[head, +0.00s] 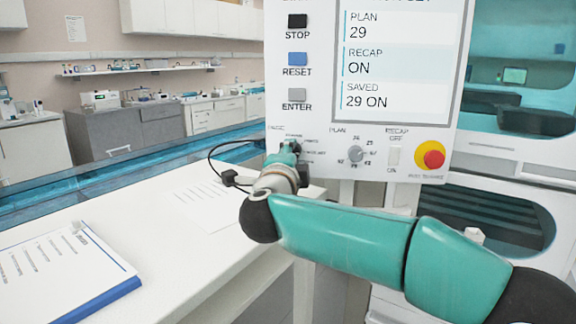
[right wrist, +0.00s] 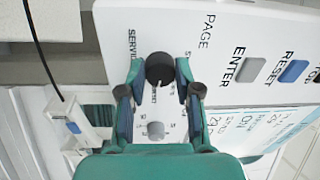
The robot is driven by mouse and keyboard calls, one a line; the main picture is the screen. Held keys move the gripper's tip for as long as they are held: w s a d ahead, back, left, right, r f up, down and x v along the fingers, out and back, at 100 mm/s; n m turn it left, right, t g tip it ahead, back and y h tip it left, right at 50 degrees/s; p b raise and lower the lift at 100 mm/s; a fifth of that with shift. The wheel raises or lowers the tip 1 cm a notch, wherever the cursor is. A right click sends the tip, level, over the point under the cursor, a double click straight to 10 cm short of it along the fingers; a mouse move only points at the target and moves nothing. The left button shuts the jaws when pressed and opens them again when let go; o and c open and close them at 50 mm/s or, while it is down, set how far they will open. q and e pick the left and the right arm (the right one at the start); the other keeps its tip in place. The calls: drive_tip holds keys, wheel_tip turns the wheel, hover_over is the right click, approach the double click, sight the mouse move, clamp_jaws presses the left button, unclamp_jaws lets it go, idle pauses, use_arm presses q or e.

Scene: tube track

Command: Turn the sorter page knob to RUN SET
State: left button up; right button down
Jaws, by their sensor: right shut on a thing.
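The sorter control panel (head: 300,120) stands upright at centre. Its page knob (right wrist: 160,68), a round black knob under the word PAGE, sits between my right gripper's fingertips in the right wrist view. My right gripper (right wrist: 160,78) is shut on it, one finger on each side. A pale mark on the knob points towards small lettering that I cannot read fully. In the head view my right gripper (head: 289,154) covers most of the knob and its labels. The panel screen (head: 405,60) reads PLAN 29, RECAP ON, SAVED 29 ON; its top line is cut off. My left gripper is not in view.
A grey plan knob (head: 355,154), a recap switch (head: 393,157) and a red stop button (head: 431,156) lie right of the page knob. STOP, RESET and ENTER (head: 297,95) buttons are above. A white bench (head: 190,255) holds a binder (head: 62,270); a black cable (head: 222,150) loops beside my gripper.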

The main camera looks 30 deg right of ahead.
drive_tip(key=shift+d+f+m, duration=0.15)
drive_tip(key=shift+d+m, duration=0.05)
drive_tip(key=shift+m, duration=0.3)
drive_tip(key=c, duration=0.8)
unclamp_jaws()
drive_tip(key=shift+s+d, duration=0.1)
drive_tip(key=shift+a, duration=0.2)
drive_tip(key=v, duration=1.1)
drive_tip(key=shift+s+a+f, duration=0.1)
drive_tip(key=shift+s+a, duration=0.15)
drive_tip(key=shift+a, duration=0.05)
